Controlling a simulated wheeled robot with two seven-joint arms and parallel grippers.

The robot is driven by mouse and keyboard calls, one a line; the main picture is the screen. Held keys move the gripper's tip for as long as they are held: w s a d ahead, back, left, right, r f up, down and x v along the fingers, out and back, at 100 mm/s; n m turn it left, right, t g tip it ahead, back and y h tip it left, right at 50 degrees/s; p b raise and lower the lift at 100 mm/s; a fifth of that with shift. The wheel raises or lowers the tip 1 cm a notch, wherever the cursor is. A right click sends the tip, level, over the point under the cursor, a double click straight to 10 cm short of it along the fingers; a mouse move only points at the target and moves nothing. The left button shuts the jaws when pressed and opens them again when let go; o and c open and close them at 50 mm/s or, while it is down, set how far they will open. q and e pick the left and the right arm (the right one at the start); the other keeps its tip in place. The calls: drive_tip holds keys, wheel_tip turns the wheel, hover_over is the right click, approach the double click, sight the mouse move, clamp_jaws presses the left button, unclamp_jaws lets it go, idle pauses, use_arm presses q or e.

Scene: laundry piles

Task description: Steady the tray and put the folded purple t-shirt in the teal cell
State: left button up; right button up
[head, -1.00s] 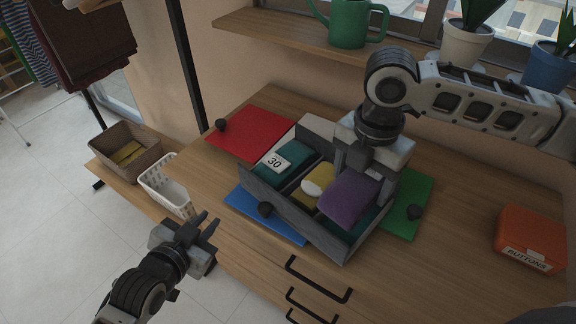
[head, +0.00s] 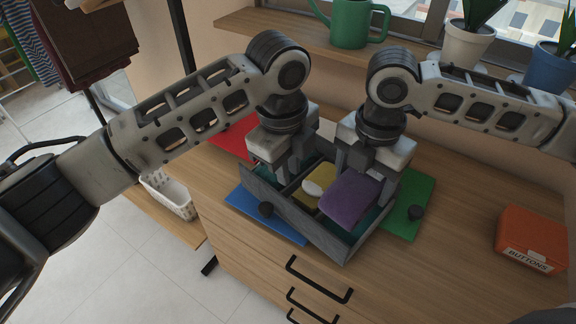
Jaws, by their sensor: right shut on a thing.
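A grey divided tray (head: 281,204) sits on the wooden dresser. The folded purple t-shirt (head: 349,200) is at the tray's right end, over the teal cell (head: 368,222), whose teal shows along its edge. My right gripper (head: 367,178) is shut on the purple t-shirt from behind; its fingertips are partly hidden. I cannot tell whether the shirt rests on the cell floor. My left gripper (head: 285,172) reaches down at the tray's left part, and its fingers are too hidden to tell open from shut. A yellow folded item (head: 327,174) with a white oval lies in the middle cell.
Red (head: 229,138), blue (head: 262,214) and green (head: 413,202) flat panels lie around the tray. An orange buttons box (head: 531,238) is at the right. A green watering can (head: 350,24) and potted plants stand on the shelf behind.

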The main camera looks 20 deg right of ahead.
sight(288, 221)
use_arm(q)
drive_tip(key=shift+s+a+r+m+g+y, duration=0.15)
drive_tip(key=shift+s+m+y, duration=0.1)
drive_tip(key=shift+s, duration=0.1)
drive_tip(key=shift+s+a+r+m+g+y, duration=0.1)
drive_tip(key=shift+s+r+m+g+y, duration=0.05)
drive_tip(key=shift+s+m, duration=0.15)
wheel_tip(288, 221, down, 12)
drive_tip(key=shift+s+r, duration=0.1)
drive_tip(key=shift+r, duration=0.1)
clamp_jaws()
idle(0.6)
drive_tip(key=shift+o, duration=1.6)
unclamp_jaws()
